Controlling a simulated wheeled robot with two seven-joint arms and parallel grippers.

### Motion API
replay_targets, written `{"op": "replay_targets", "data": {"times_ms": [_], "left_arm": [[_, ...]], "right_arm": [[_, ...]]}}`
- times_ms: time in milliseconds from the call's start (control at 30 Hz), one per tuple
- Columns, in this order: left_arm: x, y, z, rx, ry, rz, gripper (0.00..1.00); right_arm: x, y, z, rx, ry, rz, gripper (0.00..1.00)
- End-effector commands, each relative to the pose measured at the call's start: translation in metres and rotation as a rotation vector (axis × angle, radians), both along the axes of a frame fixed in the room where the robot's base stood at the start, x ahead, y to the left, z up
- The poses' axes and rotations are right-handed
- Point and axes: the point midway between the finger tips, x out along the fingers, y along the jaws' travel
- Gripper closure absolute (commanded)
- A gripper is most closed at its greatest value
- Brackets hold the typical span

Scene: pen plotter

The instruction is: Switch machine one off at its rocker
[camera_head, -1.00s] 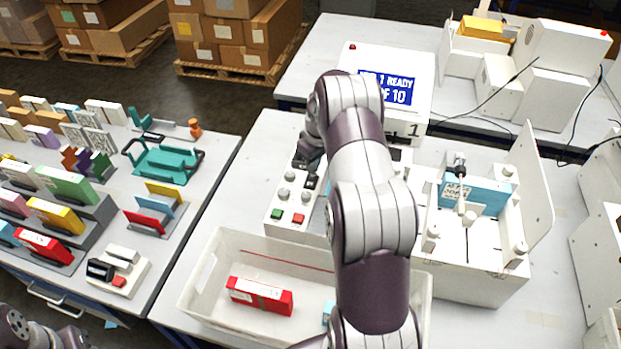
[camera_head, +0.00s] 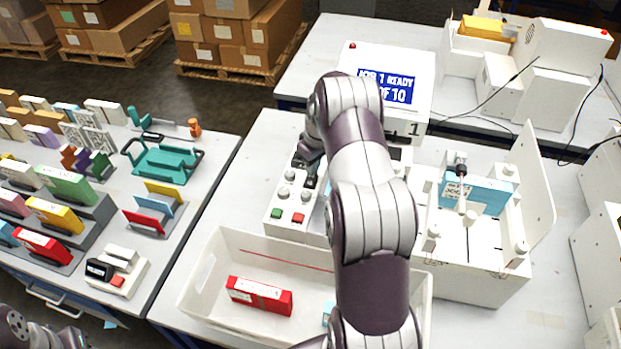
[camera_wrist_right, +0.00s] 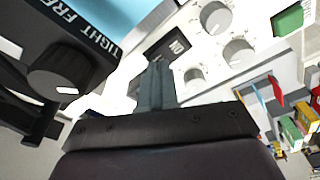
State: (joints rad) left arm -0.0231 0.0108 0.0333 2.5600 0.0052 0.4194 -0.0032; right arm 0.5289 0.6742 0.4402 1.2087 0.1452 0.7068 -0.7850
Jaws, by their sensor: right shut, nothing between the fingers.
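Machine one (camera_head: 385,85) carries a "1" and a blue job screen. Its white control panel (camera_head: 286,228) holds grey knobs, a green button and a red button. The black rocker (camera_wrist_right: 168,42) with "ON" lettering shows in the right wrist view, just past my right fingertips. My right gripper (camera_wrist_right: 157,72) is shut and empty, its tips at or very near the rocker's lower edge; I cannot tell whether they touch. In the head view the right gripper (camera_head: 308,160) is over the panel's upper part, partly hidden by my arm. My left gripper is out of view.
A white bin (camera_head: 215,290) with a red box stands in front of the panel. A plotter bed (camera_head: 470,265) with a pen and blue piece is to the right. A black knob (camera_wrist_right: 62,75) is close left of my fingers. A crowded table (camera_head: 190,225) stands left.

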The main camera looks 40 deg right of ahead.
Motion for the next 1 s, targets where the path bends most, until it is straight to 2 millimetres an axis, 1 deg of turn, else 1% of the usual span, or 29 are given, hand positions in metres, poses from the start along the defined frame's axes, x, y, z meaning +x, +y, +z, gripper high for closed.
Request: {"op": "replay_targets", "data": {"times_ms": [567,667,767,1000], "left_arm": [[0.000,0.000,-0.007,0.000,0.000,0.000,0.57],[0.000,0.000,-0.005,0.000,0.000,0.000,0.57],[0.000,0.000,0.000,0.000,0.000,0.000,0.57],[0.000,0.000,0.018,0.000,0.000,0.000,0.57]], "right_arm": [[0.000,0.000,-0.010,0.001,0.001,0.000,1.00],[0.000,0.000,-0.008,0.001,0.001,0.000,1.00],[0.000,0.000,-0.002,0.001,0.001,0.000,1.00],[0.000,0.000,0.025,0.000,0.000,0.000,1.00]]}}
